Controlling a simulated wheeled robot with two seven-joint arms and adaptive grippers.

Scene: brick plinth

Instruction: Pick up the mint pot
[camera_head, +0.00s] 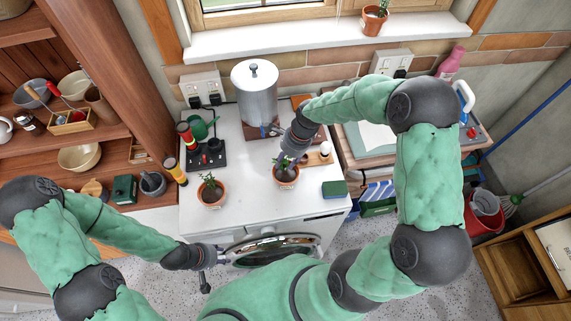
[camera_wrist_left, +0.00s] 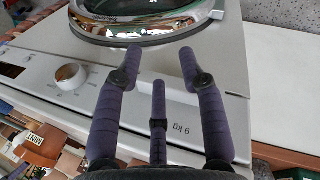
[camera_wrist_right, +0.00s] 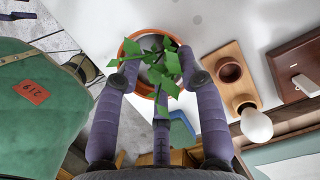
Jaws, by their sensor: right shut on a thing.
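The mint pot (camera_head: 286,179) is a terracotta pot with a green leafy plant, over the right part of the white washing machine top. My right gripper (camera_head: 289,160) reaches down onto it from behind and is shut on it. In the right wrist view the pot's orange rim (camera_wrist_right: 127,50) and leaves show between the fingers (camera_wrist_right: 160,80). I cannot tell whether its base touches the top. In the left wrist view a MINT label (camera_wrist_left: 35,139) shows on an orange-brown surface at lower left. My left gripper (camera_wrist_left: 162,52) is open and empty before the machine's front; it also shows in the head view (camera_head: 222,254).
A similar potted plant (camera_head: 211,196) stands left of the mint pot. A green sponge (camera_head: 334,189) lies to the right.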

